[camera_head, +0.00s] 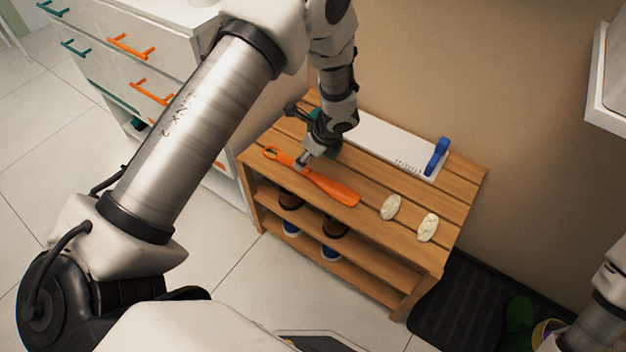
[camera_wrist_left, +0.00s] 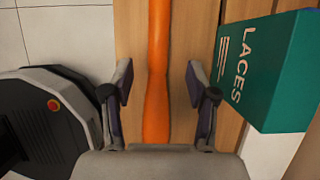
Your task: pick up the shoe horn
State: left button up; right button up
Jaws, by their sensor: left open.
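The orange shoe horn (camera_head: 332,187) lies flat along the slatted top of the wooden shoe rack (camera_head: 457,195) in the head view. My left gripper (camera_head: 302,159) is over its handle end, with the loop end showing to the left of the fingers. In the left wrist view the shoe horn (camera_wrist_left: 157,65) runs lengthwise between the two open fingers of my left gripper (camera_wrist_left: 158,85), with a gap on each side. Whether the fingertips reach down to its height I cannot tell. My right gripper is out of view; only part of the right arm shows at the lower right edge.
A green laces box (camera_wrist_left: 262,75) stands close to the right finger. A white board (camera_head: 385,140) with a blue clip-like object (camera_head: 437,156) lies behind, and two pale oval pieces (camera_head: 391,207) lie to the right. Shoes sit on the shelves below. A dark mat (camera_head: 462,305) is on the floor.

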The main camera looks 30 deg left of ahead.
aim_at(309, 173)
pick_arm(q)
jog(key=b+x, duration=0.1)
jog(key=x, duration=0.4)
jog(key=shift+s+b, duration=0.15)
jog(key=shift+b, duration=0.2)
jog(key=shift+a+f, duration=0.15)
jog(key=shift+f, duration=0.1)
jog(key=shift+r, duration=0.1)
grip_shut()
